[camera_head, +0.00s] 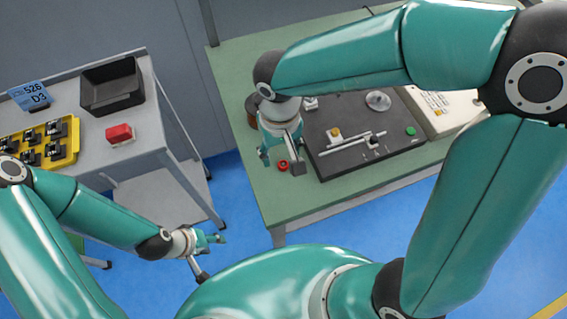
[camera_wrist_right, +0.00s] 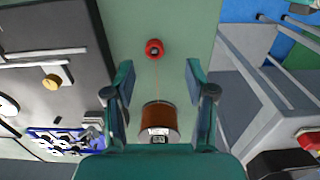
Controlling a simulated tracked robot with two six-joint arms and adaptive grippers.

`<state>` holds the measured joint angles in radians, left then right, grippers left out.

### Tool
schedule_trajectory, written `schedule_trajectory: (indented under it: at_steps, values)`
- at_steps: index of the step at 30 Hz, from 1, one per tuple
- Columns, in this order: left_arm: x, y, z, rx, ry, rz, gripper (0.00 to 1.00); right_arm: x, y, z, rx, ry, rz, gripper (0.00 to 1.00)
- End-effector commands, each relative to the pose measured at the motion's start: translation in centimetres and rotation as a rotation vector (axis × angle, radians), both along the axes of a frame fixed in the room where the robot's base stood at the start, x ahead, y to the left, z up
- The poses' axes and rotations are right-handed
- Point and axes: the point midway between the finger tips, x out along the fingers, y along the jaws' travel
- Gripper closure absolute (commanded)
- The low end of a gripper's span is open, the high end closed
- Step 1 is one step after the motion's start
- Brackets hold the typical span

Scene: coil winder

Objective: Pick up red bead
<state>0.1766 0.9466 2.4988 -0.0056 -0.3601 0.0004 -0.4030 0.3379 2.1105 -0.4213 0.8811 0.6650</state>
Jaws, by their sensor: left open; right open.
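The red bead (camera_head: 282,165) is a small red ring lying on the green table (camera_head: 237,70), left of the dark winder plate. In the right wrist view the red bead (camera_wrist_right: 154,48) lies beyond the fingertips, roughly midway between them and apart from both. My right gripper (camera_head: 281,160) is open and empty above the table by the bead; its two fingers show in the right wrist view (camera_wrist_right: 158,75). A thin line runs from the bead to a copper-brown spool (camera_wrist_right: 158,118). My left gripper (camera_head: 215,239) is open and empty, low over the blue floor.
The coil winder (camera_head: 340,120), with a yellow knob, green button and rod, stands beside the bead. A grey side table (camera_head: 90,135) at left bears a black bin (camera_head: 112,88), red block (camera_head: 120,134) and yellow tray (camera_head: 68,150). A gap separates the tables.

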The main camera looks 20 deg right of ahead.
Motion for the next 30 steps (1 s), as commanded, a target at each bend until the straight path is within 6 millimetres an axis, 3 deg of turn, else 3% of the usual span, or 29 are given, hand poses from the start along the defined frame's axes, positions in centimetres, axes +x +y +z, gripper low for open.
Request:
schedule_trajectory:
  at_steps: [5,15,24,30]
  values:
    - [0.0,0.0,0.0,0.000,0.000,0.000,0.55,0.0,-0.1,-1.0,-0.001,0.002,0.001,0.45]
    - [0.0,0.0,0.2,0.000,0.000,0.000,0.55,0.2,-0.7,-5.2,0.000,0.003,0.002,0.45]
    - [0.0,0.0,0.2,0.000,0.000,0.000,0.55,0.2,-0.7,-5.6,0.001,0.000,0.002,0.45]
    - [0.0,0.0,0.2,0.000,0.000,0.000,0.55,0.2,-0.7,-5.6,0.001,0.000,0.002,0.78]
